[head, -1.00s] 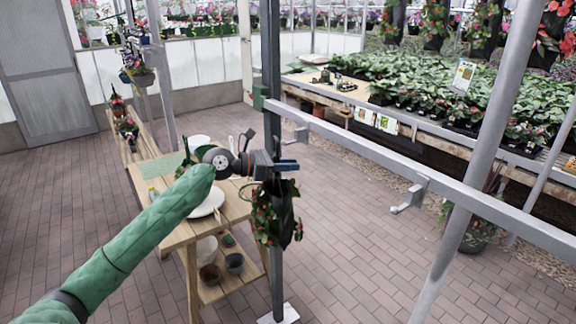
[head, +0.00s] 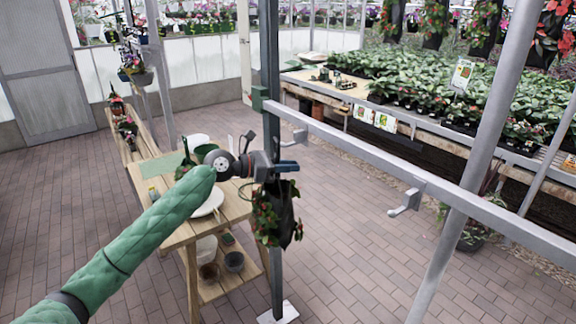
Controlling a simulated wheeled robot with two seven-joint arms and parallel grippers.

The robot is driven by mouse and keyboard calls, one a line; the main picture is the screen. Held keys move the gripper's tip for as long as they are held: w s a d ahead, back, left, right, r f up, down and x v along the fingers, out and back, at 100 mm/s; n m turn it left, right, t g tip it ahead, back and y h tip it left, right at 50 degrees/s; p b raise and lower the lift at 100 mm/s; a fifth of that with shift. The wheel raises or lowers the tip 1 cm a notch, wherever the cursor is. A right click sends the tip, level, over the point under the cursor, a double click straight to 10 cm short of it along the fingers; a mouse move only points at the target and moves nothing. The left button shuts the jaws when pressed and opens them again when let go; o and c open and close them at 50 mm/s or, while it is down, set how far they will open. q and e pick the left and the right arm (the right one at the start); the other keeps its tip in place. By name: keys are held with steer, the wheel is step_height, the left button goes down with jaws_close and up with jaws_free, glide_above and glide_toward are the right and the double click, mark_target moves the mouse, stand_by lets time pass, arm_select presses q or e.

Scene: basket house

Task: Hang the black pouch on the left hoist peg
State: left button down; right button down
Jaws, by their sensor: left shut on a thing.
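The black pouch (head: 283,215) hangs upright below my left gripper (head: 285,166), with red flowers and green leaves spilling from its front. My left gripper is shut on the top of the pouch. The left hoist peg (head: 299,135) is a small grey hook on the grey horizontal rail, just above and right of the gripper. The pouch is apart from this peg, in front of the upright post. Another grey peg (head: 406,202) on the rail at the right is empty. My right gripper is not in view.
The grey rail (head: 360,152) runs from the upright post (head: 271,70) to a slanted pole (head: 470,190) at right. A wooden table (head: 180,235) with a plate and bowls stands behind my left arm. Plant benches fill the back right. Brick floor is open below the rail.

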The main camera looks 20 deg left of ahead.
arm_select(q)
steer(key=shift+r, duration=0.1)
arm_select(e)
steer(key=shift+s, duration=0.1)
